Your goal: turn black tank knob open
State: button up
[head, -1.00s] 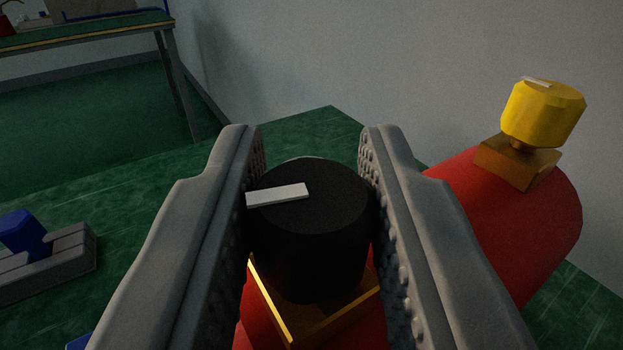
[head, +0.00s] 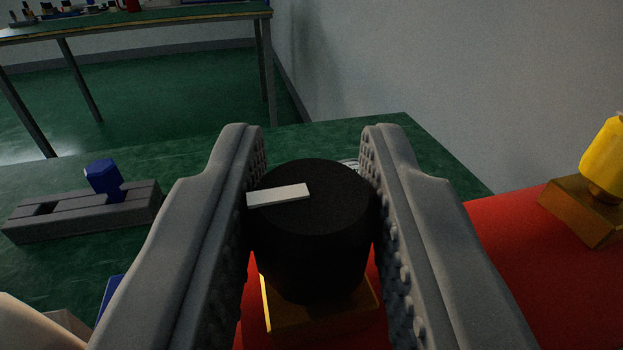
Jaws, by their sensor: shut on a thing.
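The black tank knob (head: 310,235) stands in the middle of the head view, on a brass block (head: 320,312) on the red tank (head: 490,235). A white mark (head: 278,195) on its top points to the left. My gripper (head: 312,185) is shut on the knob, with one ridged finger on its left side and one on its right.
A yellow knob (head: 606,160) on a second brass block (head: 582,210) is at the right edge. A blue knob (head: 103,178) stands on a grey slotted block (head: 85,208) at left. A white wall (head: 450,90) rises behind the green bench (head: 400,135). Another table (head: 150,20) stands far back.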

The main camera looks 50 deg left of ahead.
jog(key=shift+r, duration=0.1)
jog(key=o, duration=1)
jog(key=shift+c, duration=0.2)
jog(key=shift+d, duration=0.1)
jog(key=v, duration=1.7)
jog(key=shift+s+d, duration=0.1)
jog(key=shift+d, duration=0.1)
